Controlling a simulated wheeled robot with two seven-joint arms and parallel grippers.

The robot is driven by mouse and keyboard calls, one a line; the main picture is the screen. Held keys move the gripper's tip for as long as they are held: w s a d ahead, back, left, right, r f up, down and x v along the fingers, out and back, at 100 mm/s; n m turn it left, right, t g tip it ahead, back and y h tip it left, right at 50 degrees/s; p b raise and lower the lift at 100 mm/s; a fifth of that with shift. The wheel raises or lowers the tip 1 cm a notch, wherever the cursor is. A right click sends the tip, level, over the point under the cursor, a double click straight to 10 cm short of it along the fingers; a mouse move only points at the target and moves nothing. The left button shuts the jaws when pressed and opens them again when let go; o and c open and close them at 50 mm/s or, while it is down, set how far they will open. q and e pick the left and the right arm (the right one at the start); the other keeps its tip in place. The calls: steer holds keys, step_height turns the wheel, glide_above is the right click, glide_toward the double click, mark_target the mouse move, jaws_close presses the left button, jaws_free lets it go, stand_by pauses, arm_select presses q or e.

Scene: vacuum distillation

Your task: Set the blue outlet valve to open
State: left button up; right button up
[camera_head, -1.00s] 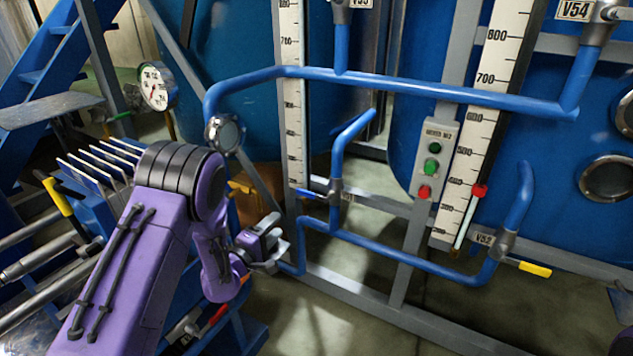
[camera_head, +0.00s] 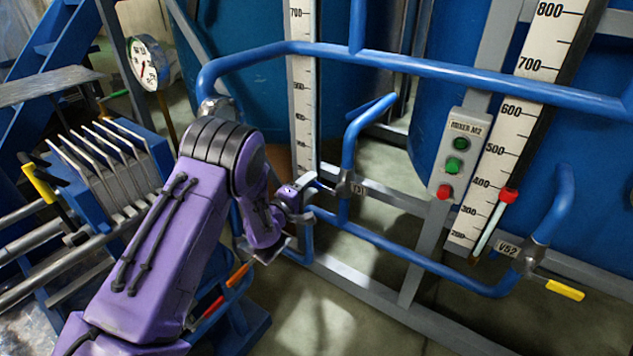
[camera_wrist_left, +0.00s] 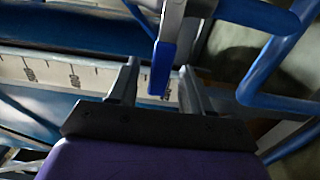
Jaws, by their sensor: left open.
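The outlet valve with the blue handle (camera_head: 324,187) sits on the blue pipe at the middle of the head view, beside a small tag that appears to read V51. In the left wrist view its blue lever (camera_wrist_left: 160,68) hangs between my two fingers, with a visible gap on each side. My left gripper (camera_head: 308,197) is at the handle, coming from the left; it is open, and its fingers (camera_wrist_left: 158,85) also show in the wrist view. Part of the handle is hidden by the gripper in the head view. My right gripper is not in view.
A yellow-handled valve (camera_head: 565,290) tagged V52 is at the lower right. Blue pipes (camera_head: 420,265) and a grey frame run around the handle. A mixer button box (camera_head: 457,155) and white scales stand behind. A gauge (camera_head: 143,65) and blue machinery are at the left.

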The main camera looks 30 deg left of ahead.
mark_target(311, 185)
arm_select(q)
steer(key=shift+w+d, duration=0.15)
steer(key=shift+w, duration=1.65)
jaws_close()
steer(key=shift+d+r+m+p, duration=0.2)
steer(key=shift+r+m+p, duration=0.5)
steer(key=shift+m, duration=0.45)
steer(key=shift+d+r+m+p, duration=0.25)
steer(key=shift+r+m+p, duration=0.45)
steer(key=shift+m, duration=0.5)
steer(key=shift+d+r+m+p, duration=0.2)
steer(key=shift+r+m+p, duration=0.45)
steer(key=shift+m, duration=0.5)
steer(key=shift+r, duration=0.1)
